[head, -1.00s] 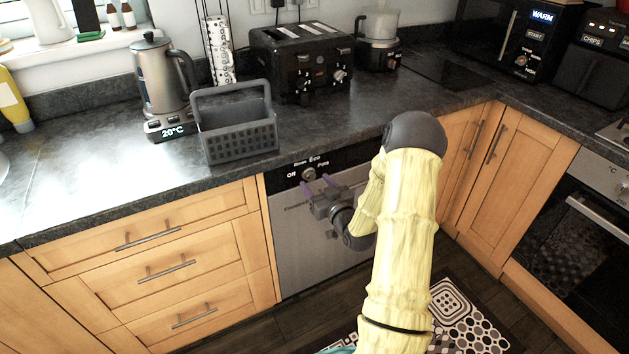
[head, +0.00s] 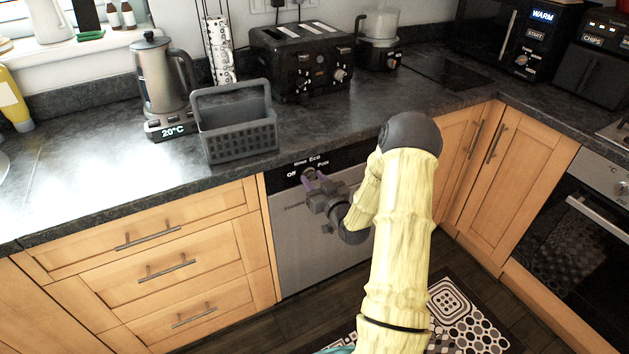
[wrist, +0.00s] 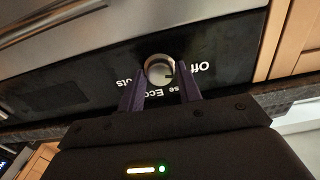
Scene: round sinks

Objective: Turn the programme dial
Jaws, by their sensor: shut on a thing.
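The programme dial (wrist: 159,69) is a round silver knob on the black control panel of the dishwasher (head: 290,240). White words ring it, among them Off, Eco and one that looks like Pots. In the wrist view a dark mark shows on the dial's face, towards its lower right. My gripper (wrist: 160,78) has its purple fingers on either side of the dial and is shut on it. In the head view the dial (head: 308,174) is partly hidden by my gripper (head: 311,181).
The dark worktop edge overhangs just above the panel. A grey basket (head: 236,140), a kettle (head: 162,85) and a toaster (head: 300,62) stand on it. Wooden drawers (head: 160,265) lie left of the dishwasher. A patterned mat (head: 465,325) lies on the floor.

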